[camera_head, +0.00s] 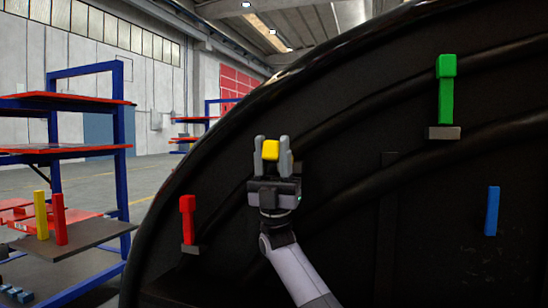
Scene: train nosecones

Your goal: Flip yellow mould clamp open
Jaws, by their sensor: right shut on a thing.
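The yellow mould clamp (271,150) shows as a small yellow block on the face of the large black mould (340,110). My right gripper (271,154) has one finger on each side of the yellow block and is shut on it. The gripper body hides the lower part of the clamp and most of its base. My right arm comes up from the bottom middle. My left gripper is not in view.
On the mould are a red clamp (188,218) at lower left, a green clamp (446,88) at upper right and a blue clamp (492,210) at right. A blue-framed shelf (120,165) with red boards stands at the left, holding a yellow piece (41,214) and a red piece (60,218).

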